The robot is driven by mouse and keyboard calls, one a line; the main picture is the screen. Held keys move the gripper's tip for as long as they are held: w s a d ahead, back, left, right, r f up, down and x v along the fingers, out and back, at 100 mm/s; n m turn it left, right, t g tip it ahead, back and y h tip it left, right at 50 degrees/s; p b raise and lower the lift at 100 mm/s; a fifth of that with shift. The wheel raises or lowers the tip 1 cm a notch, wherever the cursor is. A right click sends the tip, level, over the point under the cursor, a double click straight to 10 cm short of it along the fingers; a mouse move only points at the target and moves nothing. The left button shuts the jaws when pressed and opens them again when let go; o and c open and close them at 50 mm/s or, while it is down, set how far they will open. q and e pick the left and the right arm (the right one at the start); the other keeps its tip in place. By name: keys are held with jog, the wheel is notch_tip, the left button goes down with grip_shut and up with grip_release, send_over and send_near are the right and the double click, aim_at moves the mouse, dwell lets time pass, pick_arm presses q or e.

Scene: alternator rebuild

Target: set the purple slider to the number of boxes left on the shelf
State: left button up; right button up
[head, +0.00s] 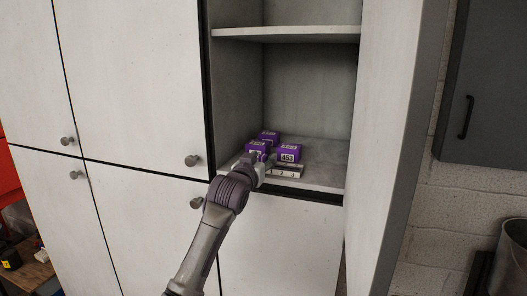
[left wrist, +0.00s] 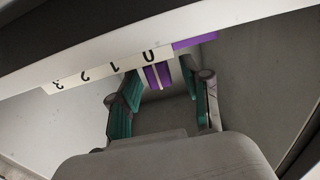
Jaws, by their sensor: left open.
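Three purple boxes stand on the lower shelf in the head view: a back one (head: 269,136), a front left one (head: 256,146) and a front right one (head: 289,152) marked 453. A white number strip (head: 287,173) is at the shelf front; in the left wrist view the strip (left wrist: 100,70) reads 0, 1, 2, 3. The purple slider (left wrist: 157,77) is beside the 0. My left gripper (head: 262,166) is at the strip's left end. In the left wrist view its open fingers (left wrist: 162,88) are on either side of the slider; contact cannot be told. My right gripper is not seen.
The open cabinet door (head: 388,130) stands to the right of the shelf. Closed white doors with round knobs (head: 193,160) are on the left. An upper shelf (head: 287,33) is empty. A purple band (left wrist: 195,42) shows beyond the 0 in the left wrist view.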

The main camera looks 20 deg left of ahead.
pick_arm(q)
jog(key=shift+w, duration=0.65)
grip_shut()
